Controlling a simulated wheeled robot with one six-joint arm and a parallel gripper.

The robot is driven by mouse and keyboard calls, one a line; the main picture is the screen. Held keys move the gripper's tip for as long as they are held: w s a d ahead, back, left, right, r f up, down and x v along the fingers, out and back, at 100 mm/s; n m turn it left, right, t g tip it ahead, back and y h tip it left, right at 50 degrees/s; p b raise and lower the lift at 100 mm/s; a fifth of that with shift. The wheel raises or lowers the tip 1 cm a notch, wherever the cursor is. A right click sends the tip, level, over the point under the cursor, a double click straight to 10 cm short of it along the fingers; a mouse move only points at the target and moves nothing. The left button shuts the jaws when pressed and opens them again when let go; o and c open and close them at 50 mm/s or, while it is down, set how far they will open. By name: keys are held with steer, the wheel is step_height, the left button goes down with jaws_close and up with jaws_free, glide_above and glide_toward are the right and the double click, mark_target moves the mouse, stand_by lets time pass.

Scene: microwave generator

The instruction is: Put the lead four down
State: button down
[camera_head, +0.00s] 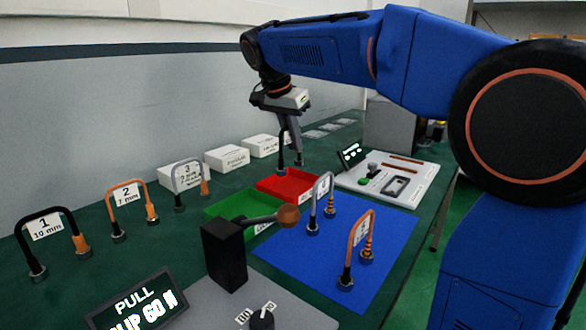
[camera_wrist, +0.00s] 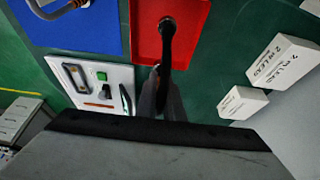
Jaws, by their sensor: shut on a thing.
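My gripper (camera_head: 289,122) is shut on a dark lead (camera_head: 281,155), whose number I cannot read. The lead hangs below the fingers, over or at the back of the red tray (camera_head: 275,184); I cannot tell whether it touches. In the wrist view my gripper (camera_wrist: 163,92) hides part of the black lead (camera_wrist: 167,40), which lies across the red tray (camera_wrist: 195,18). On the blue mat (camera_head: 325,262) stand a grey lead (camera_head: 317,192) and an orange lead (camera_head: 352,240), their tags hard to read.
Leads tagged 1 (camera_head: 30,240), 2 (camera_head: 112,208) and 3 (camera_head: 176,180) stand at left. A green tray (camera_head: 225,207) adjoins the red one. A black post (camera_head: 224,255) with a knobbed arm stands in front. White label blocks (camera_head: 227,158) line the wall. A white panel (camera_head: 405,195) lies right.

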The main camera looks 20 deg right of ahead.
mark_target(284, 128)
steer(key=shift+f, duration=3)
steer(key=c, duration=1.9)
jaws_free()
steer(key=shift+f, duration=0.1)
steer(key=shift+o, duration=0.2)
steer(key=v, duration=1.2)
